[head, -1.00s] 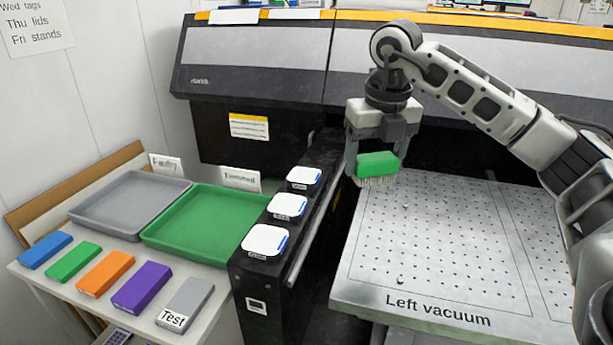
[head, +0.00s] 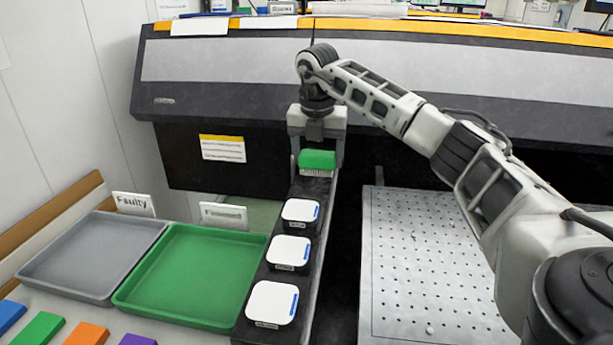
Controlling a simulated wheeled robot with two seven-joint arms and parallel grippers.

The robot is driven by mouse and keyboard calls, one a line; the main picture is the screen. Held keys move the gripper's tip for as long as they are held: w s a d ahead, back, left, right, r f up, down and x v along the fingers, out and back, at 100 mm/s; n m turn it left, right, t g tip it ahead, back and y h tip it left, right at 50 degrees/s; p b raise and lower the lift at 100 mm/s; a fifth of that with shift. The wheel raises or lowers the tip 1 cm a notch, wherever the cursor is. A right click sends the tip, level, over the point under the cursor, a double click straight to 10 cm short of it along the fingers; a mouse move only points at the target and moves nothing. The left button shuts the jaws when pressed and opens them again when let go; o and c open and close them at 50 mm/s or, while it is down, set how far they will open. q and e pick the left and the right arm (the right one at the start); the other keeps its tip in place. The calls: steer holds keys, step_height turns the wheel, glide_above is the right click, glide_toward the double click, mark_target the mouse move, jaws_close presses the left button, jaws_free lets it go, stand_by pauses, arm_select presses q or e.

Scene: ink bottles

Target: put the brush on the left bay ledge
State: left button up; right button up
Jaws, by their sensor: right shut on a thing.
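The brush (head: 317,160) has a green block top and pale bristles pointing down. My right gripper (head: 318,161) is shut on it, with a finger on each side. The brush is at the far end of the dark ledge (head: 310,238), beyond the row of white square-topped bottles. Its bristles look close to the ledge surface, but I cannot tell whether they touch. My left gripper is not in view.
Three white-topped items (head: 291,251) stand in a row on the ledge. A green tray (head: 190,322) and a grey tray (head: 62,292) lie to the left. The perforated vacuum bed (head: 430,260) is to the right, with a dark gap between. The printer body (head: 300,90) rises behind.

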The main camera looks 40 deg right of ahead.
steer(key=w+f, duration=0.2)
steer(key=f, duration=0.1)
steer(key=w+d+f, duration=0.1)
steer(key=w+f, duration=0.1)
steer(key=shift+f, duration=0.1)
steer(key=shift+w+f+p, duration=0.15)
steer(key=shift+f+p, duration=0.45)
steer(key=shift+f, duration=1.05)
steer(key=shift+f, duration=0.1)
steer(key=o, duration=1)
steer(key=shift+f, duration=0.1)
steer(key=r, duration=0.4)
steer(key=a+r, duration=0.1)
steer(key=r, duration=0.3)
steer(key=s+r+b, duration=0.1)
steer(key=r, duration=0.3)
steer(key=shift+s+a+r, duration=0.1)
steer(key=shift+a+r, duration=0.05)
steer(key=shift+a, duration=0.05)
